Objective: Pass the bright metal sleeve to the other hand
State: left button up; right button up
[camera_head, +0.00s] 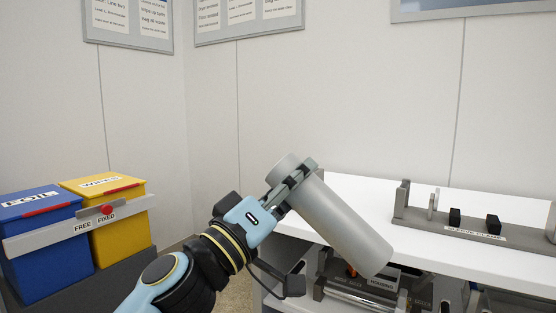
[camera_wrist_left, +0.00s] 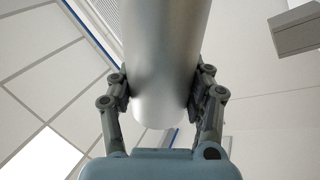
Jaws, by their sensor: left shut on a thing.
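The bright metal sleeve (camera_head: 340,222) is a plain silver-grey cylinder. My left gripper (camera_head: 291,184) is shut on it near its upper left end and holds it tilted, its other end pointing down to the right, in front of the white bench. In the left wrist view the sleeve (camera_wrist_left: 163,60) runs between the two fingers of the left gripper (camera_wrist_left: 162,92), with a finger pad on each side. My right gripper does not show in either view.
A white bench (camera_head: 362,187) stands behind the sleeve, with a grey sleeve clamp (camera_head: 447,226) on top. A shelf below holds a part labelled housing (camera_head: 381,280) and metal rods. A blue bin (camera_head: 42,249) and a yellow bin (camera_head: 122,241) stand at the left.

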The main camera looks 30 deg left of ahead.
pick_arm(q)
jog(key=w+d+f, duration=0.2)
jog(key=w+f, duration=0.4)
jog(key=f, duration=0.1)
jog(key=w+d+f, duration=0.3)
jog(key=w+f, duration=0.4)
notch_tip(320, 180, up, 39)
jog(key=s+d+f+m+g+h, duration=0.35)
jog(key=s+f+g+h, duration=0.2)
jog(key=s+f, duration=0.5)
jog(key=s+d+f+m+g+h, duration=0.4)
jog(key=s+f+h, duration=0.3)
jog(key=s+f, duration=0.35)
jog(key=w+d+f+m+g+h, duration=0.35)
jog(key=f+m+g, duration=0.2)
jog(key=g, duration=0.25)
jog(key=s+a+r+n+t+y, duration=0.5)
jog(key=a+r+n+t+y, duration=0.4)
jog(key=t, duration=0.4)
jog(key=w+d+f+m+g+h, duration=0.2)
jog(key=m+g, duration=0.4)
jog(key=g, duration=0.5)
jog(key=w+d+f+m+g+h, duration=0.2)
jog(key=d+f+m+g+h, duration=0.2)
jog(key=g, duration=0.7)
jog(key=shift+w+f+m+h, duration=0.4)
jog(key=shift+f+m+h, duration=0.7)
jog(key=shift+f+m, duration=0.6)
